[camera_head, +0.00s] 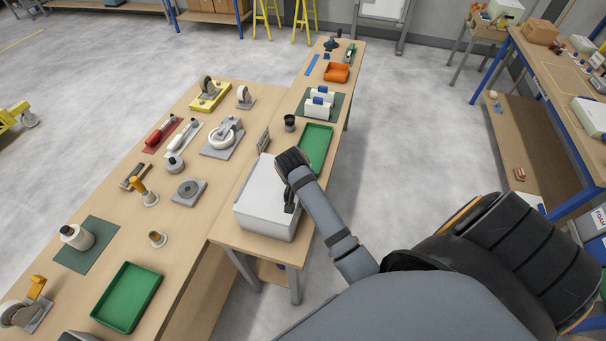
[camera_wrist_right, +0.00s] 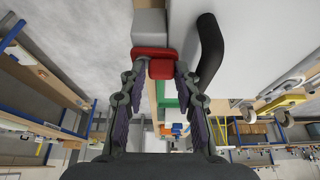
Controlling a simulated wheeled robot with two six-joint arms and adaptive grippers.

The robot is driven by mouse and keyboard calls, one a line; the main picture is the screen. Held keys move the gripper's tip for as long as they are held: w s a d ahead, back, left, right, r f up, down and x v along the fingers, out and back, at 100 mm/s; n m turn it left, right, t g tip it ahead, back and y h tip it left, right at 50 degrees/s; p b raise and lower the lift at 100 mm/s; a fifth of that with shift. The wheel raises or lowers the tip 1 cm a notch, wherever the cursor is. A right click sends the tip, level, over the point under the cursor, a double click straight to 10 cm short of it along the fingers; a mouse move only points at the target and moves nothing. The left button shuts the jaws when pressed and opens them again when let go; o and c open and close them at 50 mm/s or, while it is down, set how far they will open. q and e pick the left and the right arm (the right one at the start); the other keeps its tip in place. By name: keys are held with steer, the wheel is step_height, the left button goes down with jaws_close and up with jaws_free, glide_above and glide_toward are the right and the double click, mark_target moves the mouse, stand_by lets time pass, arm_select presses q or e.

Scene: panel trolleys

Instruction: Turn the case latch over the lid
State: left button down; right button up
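The pale grey case (camera_head: 262,212) sits on the end of the long wooden table in the head view. Its white surface fills the upper right of the right wrist view (camera_wrist_right: 255,40). A red latch (camera_wrist_right: 158,64) shows in the wrist view, on a grey part of the case, beside the curved black handle (camera_wrist_right: 211,50). My right gripper (camera_head: 291,164) is at the case's right side. In the wrist view its two fingers (camera_wrist_right: 157,85) are apart, with the red latch at and between the tips; I cannot tell whether they touch it. My left gripper is not in view.
A green tray (camera_head: 316,146) and a black cup (camera_head: 290,122) are beyond the case. Castors and tools cover the table to the left (camera_head: 226,134). Open floor (camera_head: 400,130) lies to the right, before a blue-framed bench (camera_head: 556,112).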

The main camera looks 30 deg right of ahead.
steer(key=shift+o, duration=0.8)
steer(key=shift+d+r, duration=0.1)
steer(key=shift+d, duration=0.05)
steer(key=shift+r, duration=0.35)
steer(key=v, duration=0.7)
steer(key=shift+s, duration=0.25)
